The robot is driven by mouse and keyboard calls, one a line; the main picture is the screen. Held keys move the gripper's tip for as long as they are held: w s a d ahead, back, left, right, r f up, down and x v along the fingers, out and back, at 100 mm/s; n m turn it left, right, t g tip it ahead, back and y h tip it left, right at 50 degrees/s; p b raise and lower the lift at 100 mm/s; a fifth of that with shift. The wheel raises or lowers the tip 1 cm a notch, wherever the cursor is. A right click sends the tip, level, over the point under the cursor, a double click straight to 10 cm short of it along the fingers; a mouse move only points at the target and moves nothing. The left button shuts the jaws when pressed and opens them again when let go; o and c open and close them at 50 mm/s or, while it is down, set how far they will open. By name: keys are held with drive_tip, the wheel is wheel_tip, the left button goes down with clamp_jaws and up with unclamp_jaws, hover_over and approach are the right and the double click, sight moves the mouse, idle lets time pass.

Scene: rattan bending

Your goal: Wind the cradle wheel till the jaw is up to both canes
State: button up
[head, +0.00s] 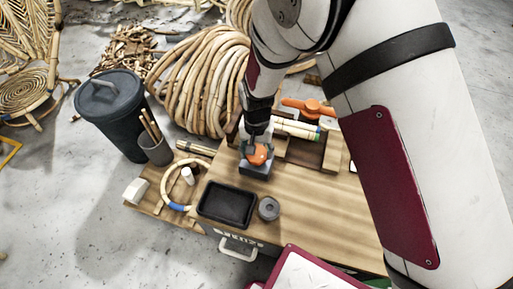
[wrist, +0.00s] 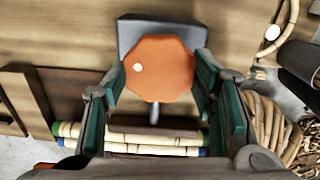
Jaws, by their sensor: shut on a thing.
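The orange eight-sided cradle wheel (wrist: 165,78), with a white dot on its left side, sits at a dark grey block (wrist: 135,35). It also shows in the head view (head: 258,156). My gripper (wrist: 160,70) has its green-padded fingers on either side of the wheel, shut on it; in the head view my gripper (head: 257,143) reaches down over it. A short rod runs from the wheel to the dark brown jaw (wrist: 155,125). Two pale canes (wrist: 130,145) with yellow, green and blue marks lie side by side just beyond the jaw. I cannot tell whether the jaw touches them.
An orange handle (head: 308,106) stands behind the canes. A black tray (head: 227,204) and a grey ring (head: 268,208) lie on the bench (head: 325,215) near its front. A cane coil (head: 200,80) and a dark lidded bin (head: 115,110) stand beyond the bench.

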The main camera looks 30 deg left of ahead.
sight(257, 153)
drive_tip(key=shift+m, duration=0.5)
drive_tip(key=o, duration=1.1)
drive_tip(key=shift+o, duration=0.2)
wheel_tip(257, 153, up, 12)
